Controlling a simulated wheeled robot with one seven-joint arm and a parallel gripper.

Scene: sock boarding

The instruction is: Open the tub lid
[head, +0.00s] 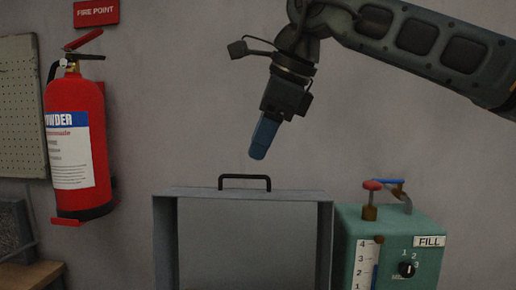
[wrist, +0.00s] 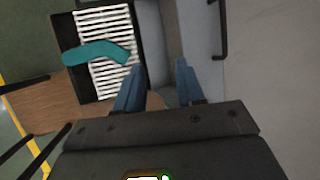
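A grey, shallow-walled boxy panel, seemingly the tub lid (head: 190,192), stands upright in the lower middle of the head view. Its recessed face is toward the camera, and its lower part is cut off by the frame. A black bar handle (head: 245,178) rises from its top edge. A black handle (wrist: 222,30) also shows at the upper right of the wrist view. My gripper (head: 260,152) hangs above the handle, slightly to the right, apart from it. In the wrist view its two blue fingers (wrist: 158,82) are spread with nothing held between them.
A green fill unit (head: 400,250) with a dial and taps stands right of the panel. A red extinguisher (head: 80,150) hangs at left. A teal sock (wrist: 97,52) lies on white slats in a black tray (wrist: 67,35), beside a wooden surface (wrist: 45,105).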

